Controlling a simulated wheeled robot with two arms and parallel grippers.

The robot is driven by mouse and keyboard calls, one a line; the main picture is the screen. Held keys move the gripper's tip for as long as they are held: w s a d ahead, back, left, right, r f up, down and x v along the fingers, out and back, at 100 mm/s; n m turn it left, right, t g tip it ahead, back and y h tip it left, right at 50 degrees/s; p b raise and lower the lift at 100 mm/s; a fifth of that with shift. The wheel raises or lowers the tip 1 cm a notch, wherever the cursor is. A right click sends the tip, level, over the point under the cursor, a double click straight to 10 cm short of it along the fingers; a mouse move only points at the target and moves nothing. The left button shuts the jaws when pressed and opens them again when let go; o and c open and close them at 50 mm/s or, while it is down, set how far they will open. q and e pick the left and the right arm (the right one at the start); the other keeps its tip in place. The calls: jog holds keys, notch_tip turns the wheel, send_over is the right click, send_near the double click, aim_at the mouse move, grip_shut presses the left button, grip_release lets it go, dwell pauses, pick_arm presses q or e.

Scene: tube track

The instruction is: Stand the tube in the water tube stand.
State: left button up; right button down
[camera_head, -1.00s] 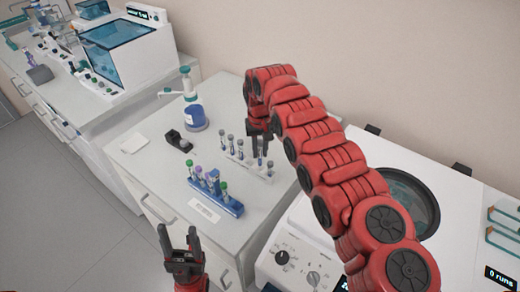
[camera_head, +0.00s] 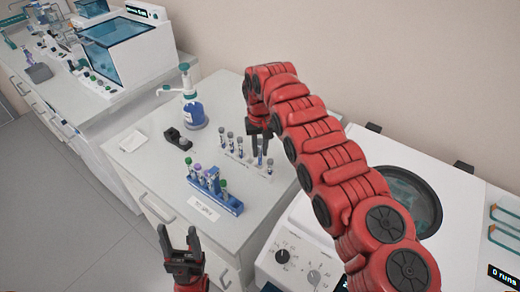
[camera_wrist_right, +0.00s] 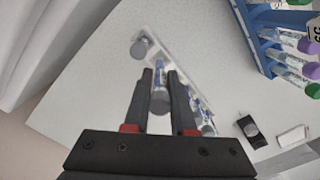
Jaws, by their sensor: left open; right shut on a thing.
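A tube with a grey cap (camera_wrist_right: 160,98) is between the fingers of my right gripper (camera_wrist_right: 167,80) in the right wrist view. The gripper is shut on it. In the head view my right gripper (camera_head: 259,140) is at the right part of a clear-white tube stand (camera_head: 240,157), with the tube upright at its fingertips. Whether its bottom is seated in a hole is hidden. Several other grey-capped tubes (camera_head: 230,141) stand in this stand. My left gripper (camera_head: 180,245) is open and empty, in front of the bench.
A blue rack (camera_head: 228,206) with green- and purple-capped tubes and a label stands in front of the clear-white stand. A blue pump bottle (camera_head: 192,112) and a small black device (camera_head: 174,138) are left of it. A white machine (camera_head: 308,240) stands at the right.

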jog(key=shift+f, duration=0.15)
jog(key=shift+f+b, duration=0.4)
jog(key=shift+f, duration=0.05)
jog(key=shift+f, duration=0.25)
dwell(0.5)
jog(key=shift+f+b, duration=0.4)
jog(key=c, duration=0.7)
grip_release()
jog(key=shift+o, duration=0.2)
